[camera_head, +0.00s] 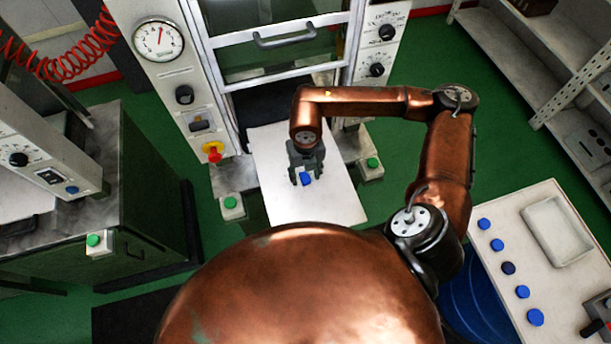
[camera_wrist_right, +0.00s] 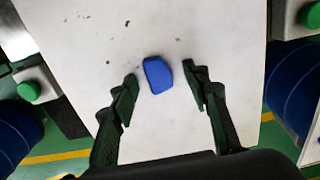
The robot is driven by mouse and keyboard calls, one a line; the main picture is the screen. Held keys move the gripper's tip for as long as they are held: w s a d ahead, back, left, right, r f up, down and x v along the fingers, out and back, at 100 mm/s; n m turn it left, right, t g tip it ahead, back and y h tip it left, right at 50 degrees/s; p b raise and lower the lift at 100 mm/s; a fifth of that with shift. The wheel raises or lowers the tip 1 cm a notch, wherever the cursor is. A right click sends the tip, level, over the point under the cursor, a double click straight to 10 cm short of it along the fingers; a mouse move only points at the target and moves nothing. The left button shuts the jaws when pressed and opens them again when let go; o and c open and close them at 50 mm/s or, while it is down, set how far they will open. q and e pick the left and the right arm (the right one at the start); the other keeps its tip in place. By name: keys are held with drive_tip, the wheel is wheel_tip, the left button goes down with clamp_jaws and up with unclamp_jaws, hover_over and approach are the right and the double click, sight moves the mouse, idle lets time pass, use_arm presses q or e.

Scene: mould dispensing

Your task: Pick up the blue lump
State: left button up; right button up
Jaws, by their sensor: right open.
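The blue lump (camera_head: 306,179) lies on the white plate (camera_head: 330,205) in front of the press in the head view. It also shows in the right wrist view (camera_wrist_right: 157,75), just beyond and between the fingertips. My right gripper (camera_head: 305,178) reaches down over the plate at the lump, and in the wrist view its two fingers (camera_wrist_right: 162,88) stand apart with a gap on each side of the lump. The right gripper is open and empty. My left gripper is in neither view.
The press frame with a gauge (camera_head: 158,40) and knobs stands behind the plate. Green buttons (camera_head: 230,203) flank the plate. At the right, a white table (camera_head: 507,212) holds several blue lumps (camera_head: 497,245) and a shallow tray (camera_head: 556,230). Shelving stands at the far right.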

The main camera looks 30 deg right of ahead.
drive_tip(key=c, duration=0.9)
drive_tip(key=shift+r, duration=0.15)
